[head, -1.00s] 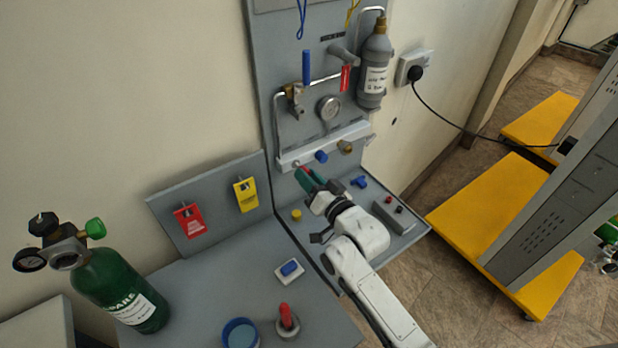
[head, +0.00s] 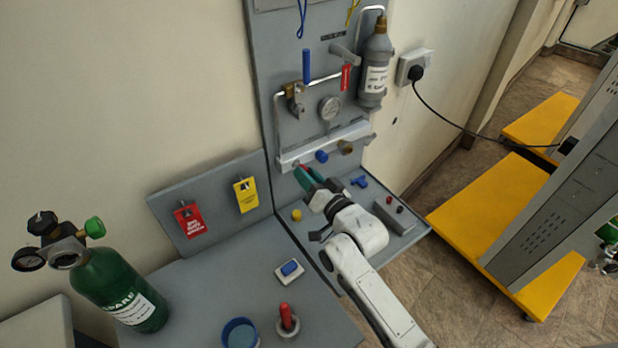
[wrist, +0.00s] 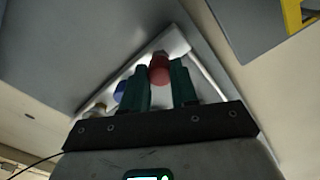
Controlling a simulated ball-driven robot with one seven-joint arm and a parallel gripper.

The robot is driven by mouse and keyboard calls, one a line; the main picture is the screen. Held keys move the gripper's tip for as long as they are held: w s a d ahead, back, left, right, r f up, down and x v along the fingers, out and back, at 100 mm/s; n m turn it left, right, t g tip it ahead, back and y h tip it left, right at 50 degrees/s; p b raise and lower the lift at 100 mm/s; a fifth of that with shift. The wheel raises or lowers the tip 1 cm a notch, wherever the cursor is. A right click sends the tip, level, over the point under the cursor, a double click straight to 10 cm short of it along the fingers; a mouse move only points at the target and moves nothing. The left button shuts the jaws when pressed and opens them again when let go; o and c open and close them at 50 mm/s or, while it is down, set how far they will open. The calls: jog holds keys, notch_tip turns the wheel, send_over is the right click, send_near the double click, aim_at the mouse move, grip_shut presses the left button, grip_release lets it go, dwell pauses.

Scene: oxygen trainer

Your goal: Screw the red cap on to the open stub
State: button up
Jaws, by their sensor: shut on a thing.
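The red cap (wrist: 159,68) sits between the two green fingers of my gripper (wrist: 160,85) in the wrist view. In the head view my gripper (head: 306,177) reaches up to the left end of the white manifold bar (head: 350,136), and only a sliver of red shows at its tips. The cap is at the bar's left end; the stub itself is hidden behind the cap and fingers. I cannot tell whether the cap is threaded on. A blue cap (head: 321,156) and a brass fitting (head: 346,147) sit further right along the bar.
A grey shelf (head: 352,236) below the bar holds a yellow cap (head: 296,214), a blue T-shaped piece (head: 359,182) and a grey block (head: 393,215). The gauge (head: 330,107) and grey bottle (head: 374,75) are on the panel above. Red and yellow tags hang at left.

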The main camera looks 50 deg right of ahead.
jog(key=shift+w+d, duration=0.1)
jog(key=shift+w, duration=0.4)
jog(key=shift+d+r+m, duration=0.1)
jog(key=shift+r+m, duration=0.1)
jog(key=shift+m, duration=0.4)
jog(key=shift+m+p, duration=0.5)
jog(key=shift+m, duration=0.1)
jog(key=shift+f+m, duration=0.2)
jog(key=shift+m, duration=0.3)
jog(key=shift+r+m+p, duration=0.2)
jog(key=shift+m+p, duration=0.4)
jog(key=shift+m, duration=0.3)
jog(key=shift+f+m, duration=0.2)
jog(key=shift+m, duration=0.7)
